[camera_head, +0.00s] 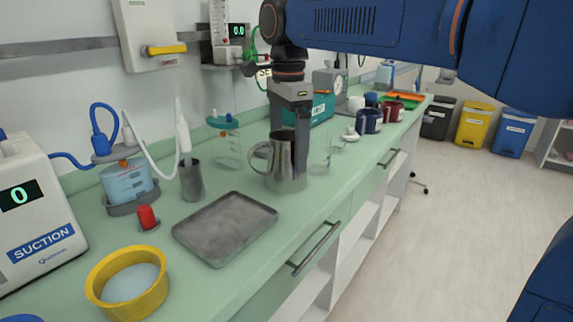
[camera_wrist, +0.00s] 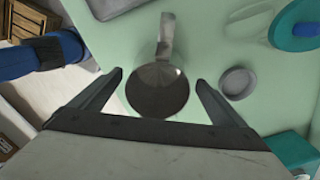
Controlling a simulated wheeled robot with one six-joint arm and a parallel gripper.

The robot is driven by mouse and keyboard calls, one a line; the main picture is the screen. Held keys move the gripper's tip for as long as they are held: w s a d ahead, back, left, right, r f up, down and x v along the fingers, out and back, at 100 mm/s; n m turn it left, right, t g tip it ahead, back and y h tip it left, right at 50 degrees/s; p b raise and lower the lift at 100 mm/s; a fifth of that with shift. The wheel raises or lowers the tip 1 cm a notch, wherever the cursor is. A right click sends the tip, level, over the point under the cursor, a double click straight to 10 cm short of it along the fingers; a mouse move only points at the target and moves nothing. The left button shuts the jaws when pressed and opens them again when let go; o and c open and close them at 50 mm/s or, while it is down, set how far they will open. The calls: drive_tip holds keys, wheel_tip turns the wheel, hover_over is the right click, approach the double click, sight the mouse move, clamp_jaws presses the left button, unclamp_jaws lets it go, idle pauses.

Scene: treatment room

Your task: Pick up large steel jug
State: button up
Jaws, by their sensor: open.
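The large steel jug (camera_head: 284,168) stands upright on the green counter, its handle toward the left in the head view. My gripper (camera_head: 291,140) points down over it, with one finger in front of the jug's right side and the other partly hidden behind it. In the wrist view, the jug (camera_wrist: 158,88) appears from above, its round mouth between the two spread fingers of my gripper (camera_wrist: 160,80). Its handle points toward the top of that picture. Small gaps show between fingers and jug, so the gripper is open and holds nothing.
A grey tray (camera_head: 225,228) lies in front of the jug. A small steel cup (camera_head: 191,182) stands to the left and a clear glass beaker (camera_head: 320,155) close on the right. A small grey dish (camera_wrist: 237,83) sits near one finger.

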sight(286, 161)
drive_tip(key=shift+s+a+f, duration=0.1)
drive_tip(key=shift+s+f, duration=0.05)
drive_tip(key=shift+f, duration=0.9)
drive_tip(key=shift+s+a+f, duration=0.1)
drive_tip(key=shift+f, duration=0.95)
drive_tip(key=c, duration=1.6)
drive_tip(key=shift+o, duration=0.2)
drive_tip(key=shift+r, duration=0.3)
